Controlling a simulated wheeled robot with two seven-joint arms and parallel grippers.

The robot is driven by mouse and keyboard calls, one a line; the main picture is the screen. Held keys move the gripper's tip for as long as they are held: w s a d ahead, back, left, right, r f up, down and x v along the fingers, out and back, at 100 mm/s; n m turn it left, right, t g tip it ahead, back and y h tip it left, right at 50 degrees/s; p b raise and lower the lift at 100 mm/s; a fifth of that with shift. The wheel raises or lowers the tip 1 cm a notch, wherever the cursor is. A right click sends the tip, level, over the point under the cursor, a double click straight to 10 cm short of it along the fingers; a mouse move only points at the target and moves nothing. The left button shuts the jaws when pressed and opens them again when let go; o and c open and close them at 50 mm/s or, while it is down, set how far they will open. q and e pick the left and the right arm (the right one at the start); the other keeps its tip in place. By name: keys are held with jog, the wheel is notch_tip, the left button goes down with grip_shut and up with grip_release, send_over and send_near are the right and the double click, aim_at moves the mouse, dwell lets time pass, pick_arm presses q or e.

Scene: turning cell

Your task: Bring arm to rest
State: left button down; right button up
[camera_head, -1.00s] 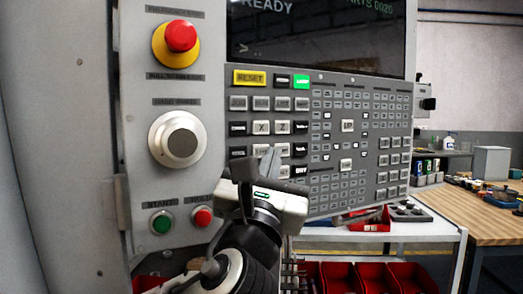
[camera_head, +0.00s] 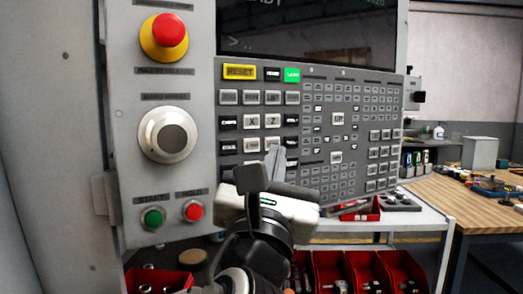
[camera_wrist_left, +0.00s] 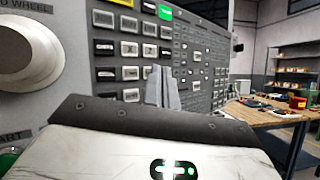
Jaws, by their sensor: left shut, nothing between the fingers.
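My left gripper (camera_head: 273,160) is in front of the lower part of the machine's control panel (camera_head: 213,150). Its grey fingers are together with nothing between them, pointing up toward the keys. It also shows in the left wrist view (camera_wrist_left: 162,88), where the fingers stand before the keypad. Whether the fingertips touch the panel I cannot tell. My left arm comes up from the bottom of the head view and hides part of the panel's lower edge. My right gripper is not in view.
The panel carries a red emergency button (camera_head: 164,37), a hand wheel (camera_head: 167,134), a green start button (camera_head: 153,217) and a red hold button (camera_head: 193,211). Red bins (camera_head: 332,272) sit below a white cart shelf (camera_head: 400,222). A wooden bench (camera_head: 470,204) stands at right.

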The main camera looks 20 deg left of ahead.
pick_arm(q)
notch_tip(320, 180, down, 30)
jog(key=w+d+n+g+h, duration=0.3)
jog(key=n+g+h, duration=0.4)
jog(key=n, duration=0.7)
jog(key=s+a+f+n+g, duration=0.2)
jog(key=s+f+n+g, duration=0.1)
jog(key=s+f+n, duration=0.6)
jog(key=s+a+f+n+g, duration=0.3)
jog(key=s+f+n, duration=0.6)
jog(key=f, duration=0.6)
jog(key=shift+s+n+y, duration=0.4)
jog(key=shift+n, duration=0.8)
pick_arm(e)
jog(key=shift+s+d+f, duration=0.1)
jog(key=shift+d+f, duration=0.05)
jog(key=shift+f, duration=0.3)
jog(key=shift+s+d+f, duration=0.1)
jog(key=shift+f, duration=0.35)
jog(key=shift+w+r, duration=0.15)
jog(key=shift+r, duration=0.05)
